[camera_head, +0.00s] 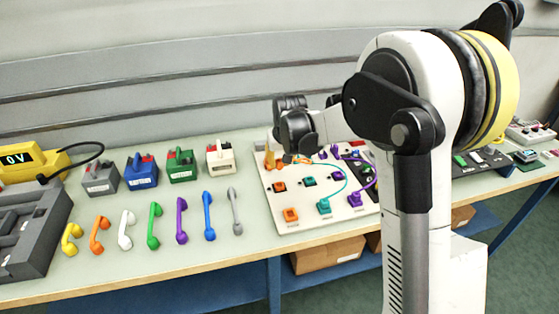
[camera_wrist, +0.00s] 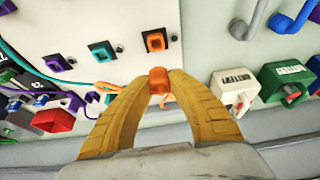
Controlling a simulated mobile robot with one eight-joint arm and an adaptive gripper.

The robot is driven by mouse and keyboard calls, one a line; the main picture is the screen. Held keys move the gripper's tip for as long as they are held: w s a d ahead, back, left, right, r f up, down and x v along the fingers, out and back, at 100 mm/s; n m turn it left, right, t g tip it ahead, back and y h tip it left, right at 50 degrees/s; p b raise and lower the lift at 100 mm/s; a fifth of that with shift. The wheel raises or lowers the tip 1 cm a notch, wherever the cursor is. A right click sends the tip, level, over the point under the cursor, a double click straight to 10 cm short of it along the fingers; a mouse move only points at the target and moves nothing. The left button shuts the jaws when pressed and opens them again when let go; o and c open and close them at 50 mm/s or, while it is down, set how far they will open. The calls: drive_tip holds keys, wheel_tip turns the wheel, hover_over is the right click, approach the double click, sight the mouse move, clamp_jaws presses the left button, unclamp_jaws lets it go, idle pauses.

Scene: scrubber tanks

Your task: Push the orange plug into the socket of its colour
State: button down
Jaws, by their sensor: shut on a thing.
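My gripper (camera_wrist: 159,84) is shut on the orange plug (camera_wrist: 158,76), which sits between its two yellow fingertips in the wrist view. An orange cable (camera_wrist: 112,87) shows left of the plug. The orange socket (camera_wrist: 155,41) is a black-framed square on the white board (camera_wrist: 130,18), above the plug in that picture and apart from it. In the head view, my gripper (camera_head: 273,160) is at the board's far left corner, behind the orange socket (camera_head: 279,187). The plug cannot be made out clearly there.
A teal socket (camera_wrist: 102,50) and a purple socket (camera_wrist: 57,63) lie left of the orange one. Orange (camera_head: 291,215), teal (camera_head: 324,206) and purple (camera_head: 355,199) blocks stand along the board's front.

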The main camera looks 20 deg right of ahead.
sight(279, 183)
drive_tip(key=shift+f+b, duration=1.85)
drive_tip(key=shift+f, duration=1.2)
drive_tip(key=shift+f+b, duration=0.75)
drive_tip(key=shift+f, duration=0.2)
drive_tip(key=c, duration=0.7)
unclamp_jaws()
drive_tip(key=shift+r, duration=0.1)
wheel_tip(279, 183, up, 8)
drive_tip(key=p, duration=0.6)
drive_tip(key=shift+r, duration=0.25)
drive_tip(key=shift+f, duration=0.1)
